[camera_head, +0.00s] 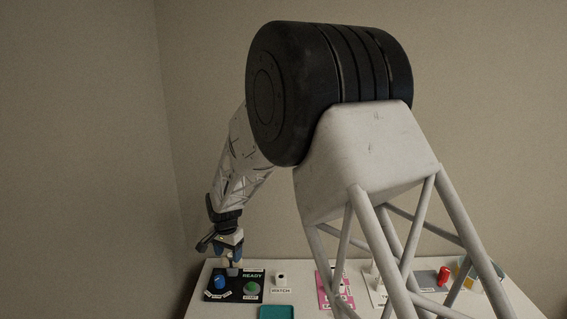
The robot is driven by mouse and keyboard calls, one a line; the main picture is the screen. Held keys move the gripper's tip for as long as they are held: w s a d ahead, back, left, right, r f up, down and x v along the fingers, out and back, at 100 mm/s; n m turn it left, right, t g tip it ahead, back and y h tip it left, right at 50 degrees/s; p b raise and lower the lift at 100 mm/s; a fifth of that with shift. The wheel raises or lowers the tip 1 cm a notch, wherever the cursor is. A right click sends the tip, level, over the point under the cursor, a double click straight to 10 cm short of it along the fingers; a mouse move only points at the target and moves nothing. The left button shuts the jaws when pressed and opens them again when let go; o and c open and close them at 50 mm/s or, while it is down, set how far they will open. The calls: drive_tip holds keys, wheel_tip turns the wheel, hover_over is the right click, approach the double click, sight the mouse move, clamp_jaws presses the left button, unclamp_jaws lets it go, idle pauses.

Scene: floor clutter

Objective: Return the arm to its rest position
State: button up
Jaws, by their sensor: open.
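My arm reaches down to the left in the head view. My gripper (233,266) is at its lower end, above the black panel (234,295) on the white table. The gripper is small in view and its fingers point down near the panel's back edge. Nothing shows held between them. Whether the fingertips touch the panel cannot be told. The panel carries a blue knob (221,282), a green button (251,288) and a "READY" label.
The white table (300,300) also bears a teal tray (276,312), a small white item (281,280) labelled "WATCH", a pink board (324,290) and a red cylinder (444,276) on the right. Walls stand behind and left. My arm's struts hide part of the table.

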drive_tip(key=s+d+r+n+t, duration=0.1)
drive_tip(key=s+d+r, duration=0.8)
drive_tip(key=d, duration=0.3)
drive_tip(key=s+d+r+n, duration=0.1)
drive_tip(key=s+d+r, duration=0.7)
drive_tip(key=d+r, duration=0.3)
drive_tip(key=s+d+n, duration=0.1)
drive_tip(key=s+d, duration=0.3)
drive_tip(key=s, duration=0.5)
drive_tip(key=s+d+t, duration=0.1)
drive_tip(key=s+d, duration=0.4)
drive_tip(key=s, duration=0.4)
drive_tip(key=s+d+n, duration=0.1)
drive_tip(key=s+d, duration=0.4)
drive_tip(key=s, duration=0.4)
drive_tip(key=shift+s+d+r+n, duration=0.2)
drive_tip(key=shift+r+n, duration=0.1)
drive_tip(key=shift+r, duration=0.1)
drive_tip(key=shift+c, duration=0.4)
